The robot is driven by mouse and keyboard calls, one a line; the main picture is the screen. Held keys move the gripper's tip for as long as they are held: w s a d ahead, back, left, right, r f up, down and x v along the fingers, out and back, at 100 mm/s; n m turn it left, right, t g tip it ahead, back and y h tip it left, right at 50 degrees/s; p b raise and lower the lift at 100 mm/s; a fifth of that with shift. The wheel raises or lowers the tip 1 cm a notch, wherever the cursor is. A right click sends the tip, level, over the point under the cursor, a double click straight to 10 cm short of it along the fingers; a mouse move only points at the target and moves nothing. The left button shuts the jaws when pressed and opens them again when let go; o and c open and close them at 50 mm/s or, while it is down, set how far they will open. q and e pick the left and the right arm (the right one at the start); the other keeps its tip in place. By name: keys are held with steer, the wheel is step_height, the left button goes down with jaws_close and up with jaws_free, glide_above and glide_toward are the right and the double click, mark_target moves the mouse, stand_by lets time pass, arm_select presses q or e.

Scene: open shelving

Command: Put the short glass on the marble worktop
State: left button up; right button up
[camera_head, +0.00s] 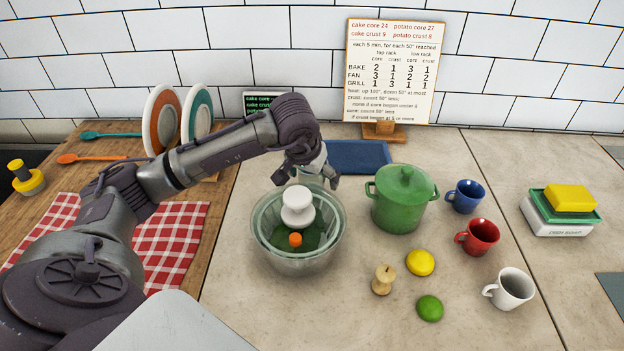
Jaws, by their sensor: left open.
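My left gripper (322,180) is open just above the far right rim of a clear glass bowl (266,257), with its fingers partly hidden by the wrist. The bowl stands on the pale, stone-like worktop (465,155). In it I see a white knobbed piece (298,207), a small orange piece (295,239) and something dark green. I cannot make out a separate short glass; the bowl's contents and the area behind the wrist are partly hidden. My right gripper is not in view.
A green lidded pot (403,203) stands right of the bowl, near blue (465,195), red (477,237) and white (512,290) mugs. A lemon (420,262), a lime (430,308) and a wooden piece (383,280) lie in front.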

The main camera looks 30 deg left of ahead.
arm_select(q)
steer(key=shift+f, duration=0.1)
steer(key=c, duration=1.2)
